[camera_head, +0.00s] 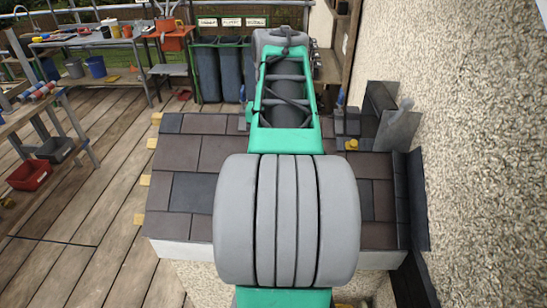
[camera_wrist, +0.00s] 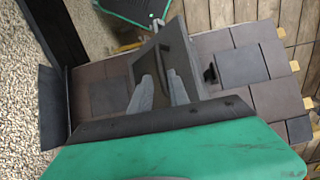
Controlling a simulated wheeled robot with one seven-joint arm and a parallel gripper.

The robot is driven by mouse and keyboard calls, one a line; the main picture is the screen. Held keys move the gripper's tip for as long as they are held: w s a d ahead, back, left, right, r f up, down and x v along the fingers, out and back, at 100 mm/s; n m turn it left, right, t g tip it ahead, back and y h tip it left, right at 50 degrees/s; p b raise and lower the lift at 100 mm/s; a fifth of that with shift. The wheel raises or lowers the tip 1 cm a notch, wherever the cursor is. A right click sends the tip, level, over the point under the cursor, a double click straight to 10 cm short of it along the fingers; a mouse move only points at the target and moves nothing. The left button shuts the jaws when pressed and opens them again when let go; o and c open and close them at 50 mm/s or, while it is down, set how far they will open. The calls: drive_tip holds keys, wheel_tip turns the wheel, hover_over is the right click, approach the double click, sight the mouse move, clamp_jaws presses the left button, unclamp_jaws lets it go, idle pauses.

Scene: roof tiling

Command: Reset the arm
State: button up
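My arm, green and grey, reaches forward over the tiled roof in the head view and hides its middle. My gripper is hidden behind the arm there. In the wrist view my gripper (camera_wrist: 161,92) shows as two light grey finger shapes beyond the green housing, over the roof. A dark grey panel with a black bar (camera_wrist: 163,62) shows around and beyond the fingers. I cannot tell whether it is part of the gripper or a held piece, nor whether the fingers are shut. The roof (camera_head: 185,152) has brown and dark grey tiles; it also shows in the wrist view (camera_wrist: 265,100).
A rough wall (camera_head: 480,130) stands close on the right, with dark metal flashing (camera_head: 417,200) along the roof's edge. Grey pieces (camera_head: 347,120) and a yellow knob (camera_head: 351,145) are near the far right corner. A workbench (camera_head: 85,38) and a red bin (camera_head: 30,175) are at left. Wooden decking (camera_head: 90,220) is mostly clear.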

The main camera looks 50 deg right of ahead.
drive_tip(key=shift+r, duration=0.2)
drive_tip(key=w+a+f+n+t, duration=0.1)
drive_tip(key=w+a+f+n, duration=0.15)
drive_tip(key=a, duration=0.45)
drive_tip(key=w+a+f+n, duration=0.2)
drive_tip(key=w+a, duration=0.1)
drive_tip(key=a, duration=0.4)
drive_tip(key=s+a+f+n+t, duration=0.1)
drive_tip(key=a+f+n, duration=0.2)
drive_tip(key=a, duration=0.4)
drive_tip(key=a+f+n+t, duration=0.2)
drive_tip(key=a+f+n, duration=0.1)
drive_tip(key=a+f, duration=0.2)
drive_tip(key=shift+s+a+f, duration=0.15)
drive_tip(key=shift+s+a, duration=0.25)
drive_tip(key=shift+a, duration=0.8)
drive_tip(key=shift+n, duration=0.25)
